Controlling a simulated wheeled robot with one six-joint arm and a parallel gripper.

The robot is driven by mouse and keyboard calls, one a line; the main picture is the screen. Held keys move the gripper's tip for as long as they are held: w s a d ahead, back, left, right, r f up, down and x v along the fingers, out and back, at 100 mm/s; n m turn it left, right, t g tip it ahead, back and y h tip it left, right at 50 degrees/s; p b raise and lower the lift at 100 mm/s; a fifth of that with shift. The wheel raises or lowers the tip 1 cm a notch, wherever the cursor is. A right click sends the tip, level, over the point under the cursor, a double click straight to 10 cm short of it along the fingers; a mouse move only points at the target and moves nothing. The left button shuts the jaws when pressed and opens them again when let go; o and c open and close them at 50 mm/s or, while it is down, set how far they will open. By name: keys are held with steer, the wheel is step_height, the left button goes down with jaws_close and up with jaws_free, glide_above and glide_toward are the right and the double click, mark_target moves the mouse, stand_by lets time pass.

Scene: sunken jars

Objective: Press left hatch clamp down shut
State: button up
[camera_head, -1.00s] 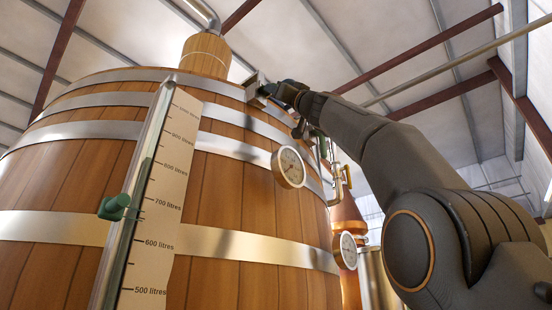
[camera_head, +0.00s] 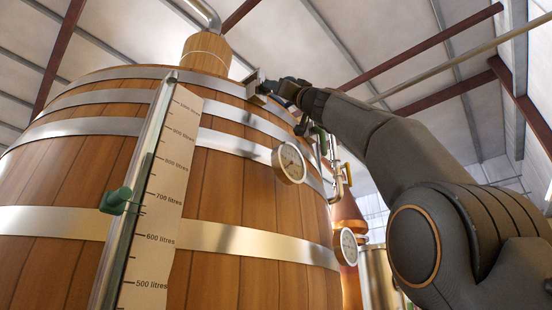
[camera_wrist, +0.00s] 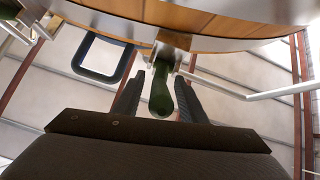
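A dark green clamp handle (camera_wrist: 160,92) hangs from a metal bracket at the wooden vessel's edge in the wrist view. My gripper (camera_wrist: 158,95) has its two dark fingers apart, one on each side of the handle. A gap shows on the left of the handle; the right finger is close to it, and I cannot tell whether they touch. In the head view my gripper (camera_head: 280,89) is at the upper right edge of the wooden vat (camera_head: 225,185), by a small metal box (camera_head: 258,83). The clamp handle cannot be made out there.
A dial gauge (camera_head: 289,162) juts from the vat below my arm, with a second gauge (camera_head: 346,247) lower right. A level tube with a green valve (camera_head: 115,201) stands at left. A dark rectangular frame (camera_wrist: 98,57) and a metal bar (camera_wrist: 280,91) flank the clamp.

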steer(key=b+v, duration=0.5)
steer(key=shift+w+f, duration=0.1)
steer(key=shift+f, duration=0.1)
steer(key=shift+b+v, duration=0.85)
steer(key=shift+b, duration=0.1)
steer(key=shift+r, duration=0.15)
steer(key=shift+c, duration=0.3)
